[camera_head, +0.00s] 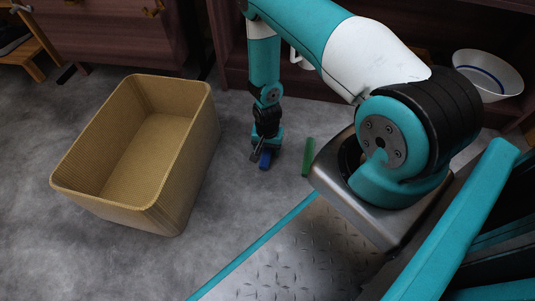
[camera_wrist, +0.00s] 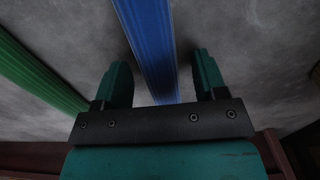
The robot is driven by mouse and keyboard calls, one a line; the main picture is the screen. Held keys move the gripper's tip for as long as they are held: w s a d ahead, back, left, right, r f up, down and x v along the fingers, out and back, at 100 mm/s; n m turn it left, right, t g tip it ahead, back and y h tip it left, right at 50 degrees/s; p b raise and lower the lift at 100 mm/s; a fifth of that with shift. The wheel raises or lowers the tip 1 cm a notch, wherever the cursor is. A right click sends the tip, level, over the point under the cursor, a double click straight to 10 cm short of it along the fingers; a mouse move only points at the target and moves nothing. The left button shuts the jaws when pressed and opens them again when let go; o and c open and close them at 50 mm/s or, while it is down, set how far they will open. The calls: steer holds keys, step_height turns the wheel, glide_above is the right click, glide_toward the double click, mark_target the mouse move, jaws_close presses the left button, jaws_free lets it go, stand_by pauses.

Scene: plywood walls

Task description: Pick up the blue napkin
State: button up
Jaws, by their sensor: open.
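The blue napkin (camera_head: 266,160) lies on the grey floor as a narrow blue strip, right under my gripper (camera_head: 262,150) in the head view. In the wrist view the blue napkin (camera_wrist: 150,45) runs from the top edge down between the two fingers of my gripper (camera_wrist: 161,75). The fingers are apart, one on each side of it, and do not appear to touch it. The far part of the napkin is cut off by the frame, and its near end is hidden behind the gripper's crossbar.
A green strip (camera_head: 308,157) lies on the floor right of the gripper, also at the left in the wrist view (camera_wrist: 38,75). A large tan woven basket (camera_head: 178,215), empty, stands left. A white bowl (camera_head: 488,72) is at upper right. Dark wooden furniture (camera_head: 115,35) stands behind.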

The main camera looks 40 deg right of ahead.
steer(key=c, duration=1.1)
steer(key=shift+o, duration=0.5)
